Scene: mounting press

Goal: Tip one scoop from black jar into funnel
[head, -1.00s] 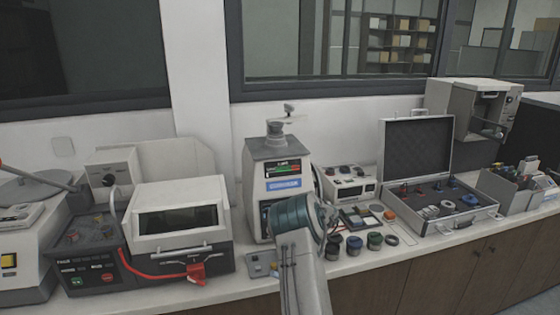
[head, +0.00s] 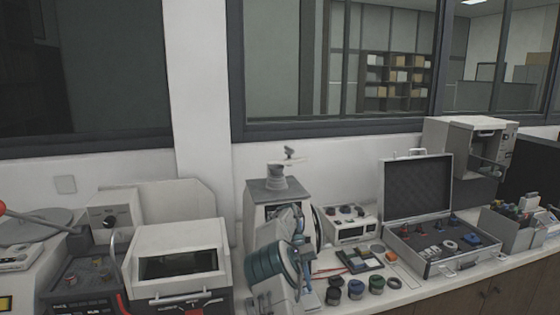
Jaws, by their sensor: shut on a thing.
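The funnel (head: 277,182) stands on top of the pale mounting press (head: 258,208), with a small grey piece above it. My gripper (head: 300,218) is in front of the press, below the funnel and apart from it. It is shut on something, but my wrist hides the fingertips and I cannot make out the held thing. Several small jars stand in a row on the counter to the right of my arm. No scoop can be made out.
A white-lidded machine (head: 178,250) stands left of the press. To the right are a small white control box (head: 347,224), a flat tray (head: 362,259) and an open metal case (head: 440,256). The counter is crowded, and the space above it is free.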

